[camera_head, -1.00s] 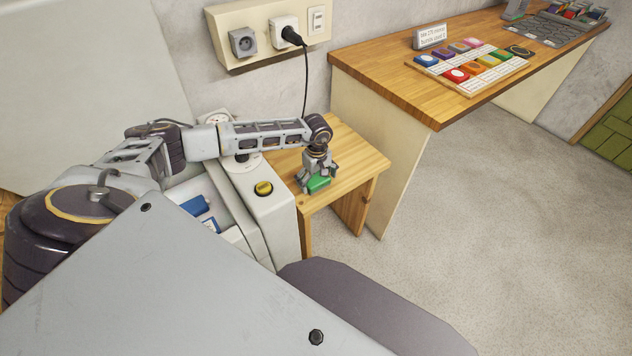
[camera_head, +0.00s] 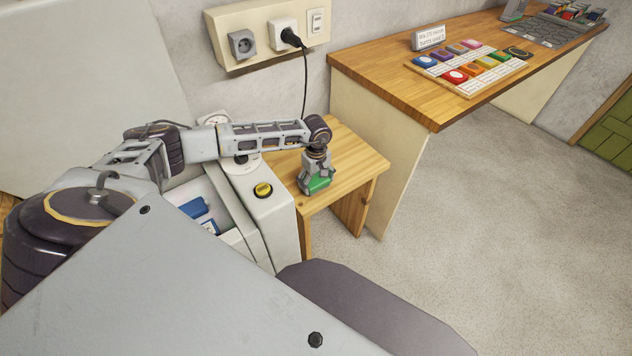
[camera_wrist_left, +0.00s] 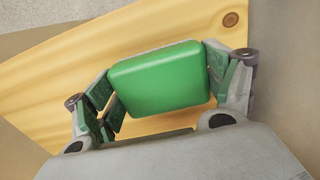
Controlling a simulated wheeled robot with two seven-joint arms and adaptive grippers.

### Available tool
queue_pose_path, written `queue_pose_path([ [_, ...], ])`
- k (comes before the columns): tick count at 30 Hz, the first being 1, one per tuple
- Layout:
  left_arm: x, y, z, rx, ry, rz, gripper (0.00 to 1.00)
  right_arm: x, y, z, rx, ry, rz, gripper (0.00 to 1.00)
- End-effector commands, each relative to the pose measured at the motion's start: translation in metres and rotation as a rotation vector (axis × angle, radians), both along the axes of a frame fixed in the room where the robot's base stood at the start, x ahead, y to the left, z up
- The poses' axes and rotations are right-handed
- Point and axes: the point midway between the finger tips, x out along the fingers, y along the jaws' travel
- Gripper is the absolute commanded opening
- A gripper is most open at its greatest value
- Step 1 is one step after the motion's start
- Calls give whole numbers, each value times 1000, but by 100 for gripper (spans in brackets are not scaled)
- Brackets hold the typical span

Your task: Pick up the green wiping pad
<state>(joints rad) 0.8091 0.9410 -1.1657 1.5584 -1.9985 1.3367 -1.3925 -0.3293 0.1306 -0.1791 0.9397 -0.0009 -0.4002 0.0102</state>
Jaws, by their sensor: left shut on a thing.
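The green wiping pad (camera_head: 318,184) is at the small wooden table, between the fingers of my left gripper (camera_head: 317,185). In the left wrist view the pad (camera_wrist_left: 160,78) is a rounded green block. The fingers of my left gripper (camera_wrist_left: 165,85) press on its two sides, and wood shows behind it. I cannot tell whether the pad touches the tabletop. My right gripper is not in view.
The small wooden table (camera_head: 352,165) stands beside a white machine (camera_head: 268,208) with a yellow knob (camera_head: 263,190). Blue items (camera_head: 196,208) lie in its open compartment. A long wooden counter (camera_head: 390,82) holds coloured pads on a board (camera_head: 470,90). A cable (camera_head: 305,85) hangs from a socket.

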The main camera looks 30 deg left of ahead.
Motion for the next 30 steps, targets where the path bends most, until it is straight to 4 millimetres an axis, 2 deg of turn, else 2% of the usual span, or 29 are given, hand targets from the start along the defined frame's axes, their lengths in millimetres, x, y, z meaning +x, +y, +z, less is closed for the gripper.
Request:
queue_pose_path([
  [8, 1, 0, 25, 0, -3, -1, 59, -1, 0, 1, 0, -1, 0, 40],
  [21, 1, 0, 86, 0, -2, 0, 59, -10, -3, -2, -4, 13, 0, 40],
  [30, 0, 0, 98, 0, -1, 0, 59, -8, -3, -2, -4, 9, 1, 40],
])
